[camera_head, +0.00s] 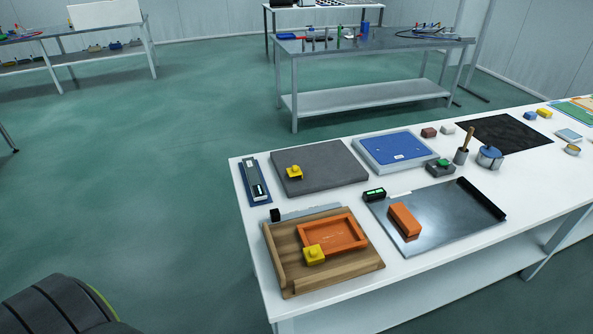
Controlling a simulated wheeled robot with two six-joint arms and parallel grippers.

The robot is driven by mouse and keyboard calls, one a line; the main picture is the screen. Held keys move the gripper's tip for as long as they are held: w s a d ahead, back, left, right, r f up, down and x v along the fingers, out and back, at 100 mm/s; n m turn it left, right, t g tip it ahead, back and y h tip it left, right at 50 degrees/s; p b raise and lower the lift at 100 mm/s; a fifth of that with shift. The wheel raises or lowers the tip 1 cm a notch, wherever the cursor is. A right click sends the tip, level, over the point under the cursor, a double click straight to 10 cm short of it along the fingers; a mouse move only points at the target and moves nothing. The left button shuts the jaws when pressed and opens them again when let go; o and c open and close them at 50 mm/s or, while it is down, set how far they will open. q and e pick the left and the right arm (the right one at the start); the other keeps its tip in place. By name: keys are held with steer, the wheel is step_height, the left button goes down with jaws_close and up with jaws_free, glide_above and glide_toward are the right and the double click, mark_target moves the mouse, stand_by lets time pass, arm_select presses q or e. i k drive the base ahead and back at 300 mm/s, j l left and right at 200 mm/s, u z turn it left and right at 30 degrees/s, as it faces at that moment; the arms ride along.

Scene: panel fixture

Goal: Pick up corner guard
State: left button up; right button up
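Two small yellow pieces with a raised knob look like corner guards. One yellow corner guard (294,172) sits on the left part of a dark grey pad (335,168). The other yellow corner guard (313,255) sits at the front left corner of an orange rectangular frame (345,234). That frame lies on a wooden board (337,275) with a raised left edge.
On the white table (262,295) are a blue-topped panel (398,147), a metal tray (450,220) with an orange block (404,219), a blue-based device (255,182) and a blue-lidded pot (489,156). A dark rounded part, perhaps mine, shows bottom left. Other workbenches stand behind across open floor.

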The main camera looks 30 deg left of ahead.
mark_target(295, 170)
steer(key=z, duration=0.25)
steer(key=j+z, duration=0.8)
steer(key=j, duration=0.25)
